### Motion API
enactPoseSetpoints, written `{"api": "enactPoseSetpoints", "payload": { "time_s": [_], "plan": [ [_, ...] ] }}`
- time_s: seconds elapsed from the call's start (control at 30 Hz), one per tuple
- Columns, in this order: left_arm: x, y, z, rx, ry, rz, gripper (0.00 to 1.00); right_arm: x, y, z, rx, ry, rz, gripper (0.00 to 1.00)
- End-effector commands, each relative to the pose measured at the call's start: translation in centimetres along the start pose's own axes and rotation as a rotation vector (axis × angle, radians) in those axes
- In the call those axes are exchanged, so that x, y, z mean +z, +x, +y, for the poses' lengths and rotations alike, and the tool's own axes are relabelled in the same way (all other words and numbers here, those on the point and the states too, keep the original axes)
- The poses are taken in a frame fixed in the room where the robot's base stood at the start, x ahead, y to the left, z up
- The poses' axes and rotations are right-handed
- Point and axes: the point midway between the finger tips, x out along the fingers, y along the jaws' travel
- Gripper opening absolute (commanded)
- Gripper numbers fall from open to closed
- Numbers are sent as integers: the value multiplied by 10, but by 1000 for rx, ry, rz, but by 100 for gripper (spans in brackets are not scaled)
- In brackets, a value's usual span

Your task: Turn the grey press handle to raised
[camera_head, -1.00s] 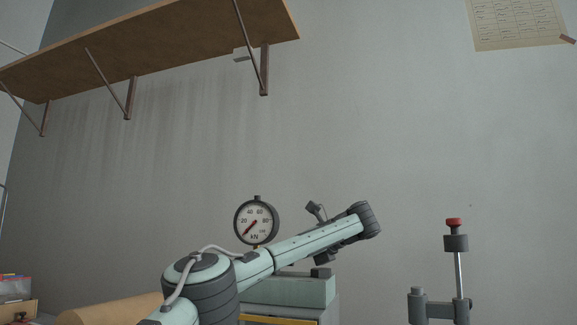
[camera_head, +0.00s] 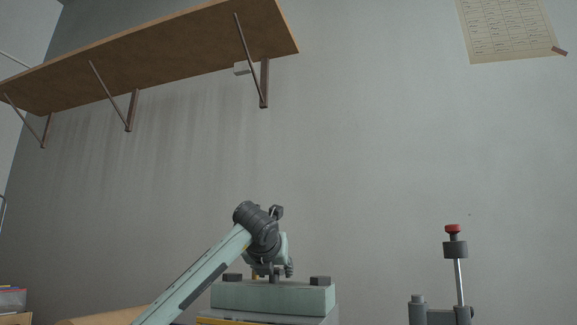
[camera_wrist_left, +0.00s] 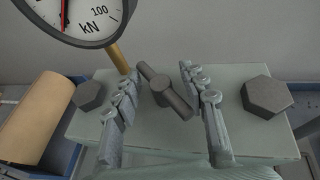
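The grey press handle (camera_wrist_left: 163,90) is a short dark bar on a round hub, lying diagonally from upper left to lower right in the left wrist view. It sits on top of the pale green press block (camera_head: 290,298), between two hexagonal bolts. My left gripper (camera_wrist_left: 159,82) is open, with one finger on each side of the handle; I see no clear contact. In the head view my left gripper (camera_head: 272,268) is just above the block, pointing down, and largely covers the handle. My right gripper is not in view.
A round kN gauge (camera_wrist_left: 75,18) on a brass stem stands close behind the left finger. Hexagonal bolts (camera_wrist_left: 267,97) flank the handle. A brown roll (camera_wrist_left: 35,118) lies left of the block. A post with a red knob (camera_head: 453,229) stands to the right. A shelf (camera_head: 170,45) hangs above.

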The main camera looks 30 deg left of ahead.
Motion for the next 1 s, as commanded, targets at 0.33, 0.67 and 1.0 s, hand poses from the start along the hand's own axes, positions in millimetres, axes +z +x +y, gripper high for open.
{"api": "enactPoseSetpoints", "payload": {
  "time_s": [0.33, 0.67, 1.0],
  "plan": [
    [-3, 3, 2, -414, 164, 3, 41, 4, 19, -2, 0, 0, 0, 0],
    [2, -54, 27, -450, 188, 0, 41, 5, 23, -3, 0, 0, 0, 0],
    [4, -92, -13, -665, 141, -45, 41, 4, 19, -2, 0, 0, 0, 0]
  ]
}}
